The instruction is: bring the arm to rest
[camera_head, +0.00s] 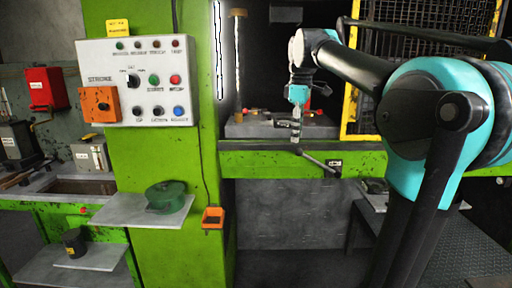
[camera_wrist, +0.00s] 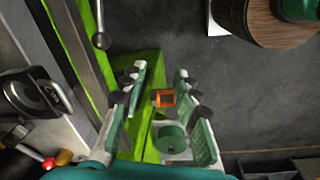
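My arm reaches from the right of the head view toward the press. My gripper (camera_head: 296,138) hangs pointing down in front of the press bed (camera_head: 270,128), just above the bar handle with a dark ball end (camera_head: 299,151). In the wrist view my gripper (camera_wrist: 160,92) has its two fingers spread apart, with nothing between them. Past the fingers, lower down, show a small orange box (camera_wrist: 164,98) and a round green object (camera_wrist: 171,138). The ball-ended handle (camera_wrist: 101,40) is left of the fingers there. I cannot tell whether the gripper touches anything.
A green press column (camera_head: 165,160) carries a white control panel (camera_head: 135,82) with buttons. A grey shelf (camera_head: 120,210) sticks out below it, holding a green round object (camera_head: 166,196). A yellow-framed mesh guard (camera_head: 352,75) stands right of the press opening.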

